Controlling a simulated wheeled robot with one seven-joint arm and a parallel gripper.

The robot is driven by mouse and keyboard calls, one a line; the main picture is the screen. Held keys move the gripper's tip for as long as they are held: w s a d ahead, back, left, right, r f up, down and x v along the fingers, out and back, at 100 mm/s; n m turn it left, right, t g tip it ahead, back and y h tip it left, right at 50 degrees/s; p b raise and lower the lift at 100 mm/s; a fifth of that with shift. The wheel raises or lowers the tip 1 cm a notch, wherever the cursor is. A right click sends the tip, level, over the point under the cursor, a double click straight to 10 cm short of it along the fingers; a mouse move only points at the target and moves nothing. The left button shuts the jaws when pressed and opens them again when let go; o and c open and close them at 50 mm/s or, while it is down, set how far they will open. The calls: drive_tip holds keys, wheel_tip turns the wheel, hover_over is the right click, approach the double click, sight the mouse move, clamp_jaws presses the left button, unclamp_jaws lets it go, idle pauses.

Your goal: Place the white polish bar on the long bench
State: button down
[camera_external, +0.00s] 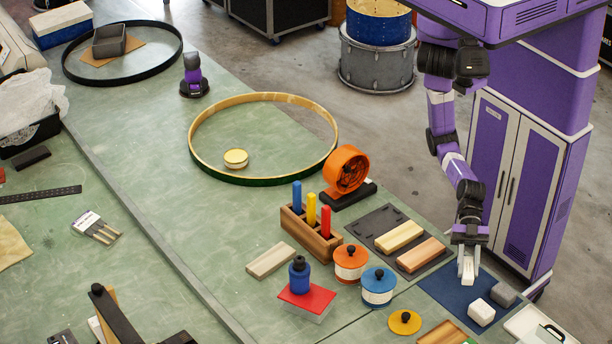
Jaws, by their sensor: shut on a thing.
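My gripper (467,277) points down over the blue mat (440,284) at the right end of the bench. It is shut on a small pale thing, which looks like the white polish bar (468,268); the fingers hide much of it, and I cannot tell whether it touches the mat. A white block (481,312) and a grey block (503,294) lie on the mat just below and right of my gripper. The long green bench (165,160) runs from the upper left to the lower right.
A dark tray (376,222) with two wooden-looking bars lies left of my gripper. The bench is clear left of the hoop (190,140).

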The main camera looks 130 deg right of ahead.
drive_tip(key=shift+f, duration=2.6)
drive_tip(key=shift+f, duration=0.1)
drive_tip(key=c, duration=1.1)
unclamp_jaws()
drive_tip(key=shift+o, duration=0.2)
drive_tip(key=shift+r, duration=0.2)
drive_tip(key=b+v, duration=0.2)
drive_tip(key=v, duration=1)
drive_tip(key=shift+f, duration=0.15)
